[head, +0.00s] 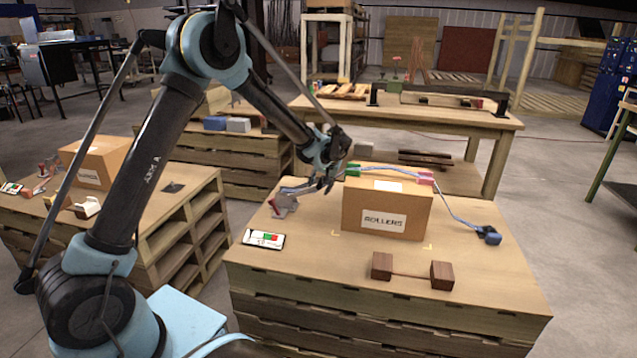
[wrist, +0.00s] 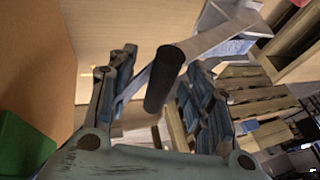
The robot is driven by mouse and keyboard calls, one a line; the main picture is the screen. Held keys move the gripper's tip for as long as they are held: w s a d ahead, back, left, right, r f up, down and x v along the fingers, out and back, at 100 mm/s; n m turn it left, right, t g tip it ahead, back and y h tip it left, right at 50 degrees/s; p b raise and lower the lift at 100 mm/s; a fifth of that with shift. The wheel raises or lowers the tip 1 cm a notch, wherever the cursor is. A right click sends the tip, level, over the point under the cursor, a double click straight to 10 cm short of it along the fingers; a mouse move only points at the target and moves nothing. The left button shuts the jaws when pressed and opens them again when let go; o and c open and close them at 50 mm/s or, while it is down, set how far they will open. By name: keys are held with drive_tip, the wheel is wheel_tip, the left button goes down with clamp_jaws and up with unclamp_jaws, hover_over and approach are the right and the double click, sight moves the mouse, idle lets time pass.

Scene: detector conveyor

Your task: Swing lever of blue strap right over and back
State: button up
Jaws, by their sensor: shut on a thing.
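The blue strap (head: 458,212) runs over the cardboard box marked ROLLERS (head: 347,212) and down its right side to a blue end piece (head: 488,236). A grey ratchet (head: 286,204) stands on the wooden top left of the box. My gripper (head: 325,184) is low beside the box's upper left edge. In the wrist view my gripper (wrist: 160,75) has its fingers on either side of the lever's black handle (wrist: 165,78) and is shut on it. The grey lever arm (wrist: 215,38) runs from the handle to the upper right. The fingers partly hide the strap near the ratchet.
A green corner piece (head: 353,170) and a pink one (head: 425,178) sit on the box's top edges. A card (head: 263,239) lies at front left, and two brown blocks joined by a rod (head: 410,271) at front. The box wall (wrist: 40,60) is close beside my gripper.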

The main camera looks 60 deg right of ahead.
drive_tip(key=shift+r, duration=0.1)
drive_tip(key=shift+s+r, duration=0.15)
drive_tip(key=v, duration=1.1)
drive_tip(key=shift+a+r, duration=0.2)
drive_tip(key=shift+r, duration=0.1)
